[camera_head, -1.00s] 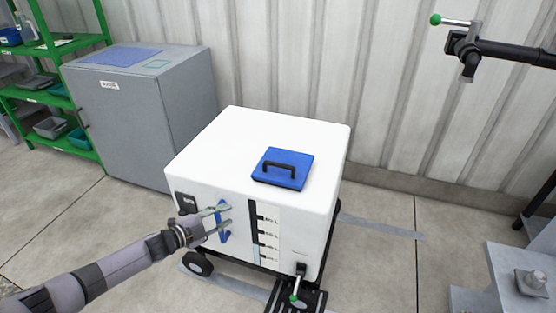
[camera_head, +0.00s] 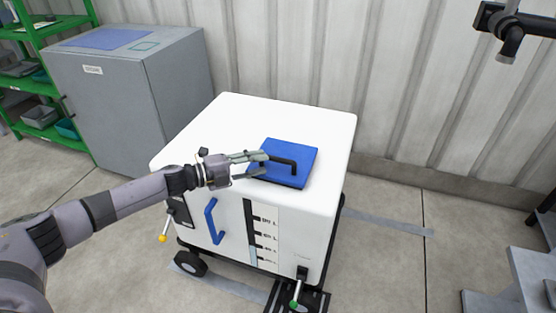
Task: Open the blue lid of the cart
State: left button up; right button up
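The cart (camera_head: 190,150) is a white box on a wheeled black frame, standing in the middle of the view. Its square blue lid (camera_head: 298,152) lies flat on top, with a black bar handle (camera_head: 291,163) across it. My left gripper (camera_head: 262,164) reaches in over the cart's top from the left. Its fingers are apart at the left end of the black handle; I cannot tell whether they touch it. My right gripper is not in view.
A blue handle (camera_head: 211,221) and a level scale (camera_head: 264,236) are on the cart's front. A green-tipped valve (camera_head: 295,301) sits low at the front. A grey cabinet (camera_head: 130,100) and green shelves (camera_head: 50,60) stand behind left. A ribbed wall (camera_head: 430,100) is behind, and a black pipe (camera_head: 512,35) is at upper right.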

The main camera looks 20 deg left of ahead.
aim_at(278, 158)
pick_arm(q)
jog(key=x, duration=0.6)
jog(key=shift+w+d, duration=0.25)
jog(key=c, duration=0.6)
jog(key=shift+f, duration=0.1)
grip_shut()
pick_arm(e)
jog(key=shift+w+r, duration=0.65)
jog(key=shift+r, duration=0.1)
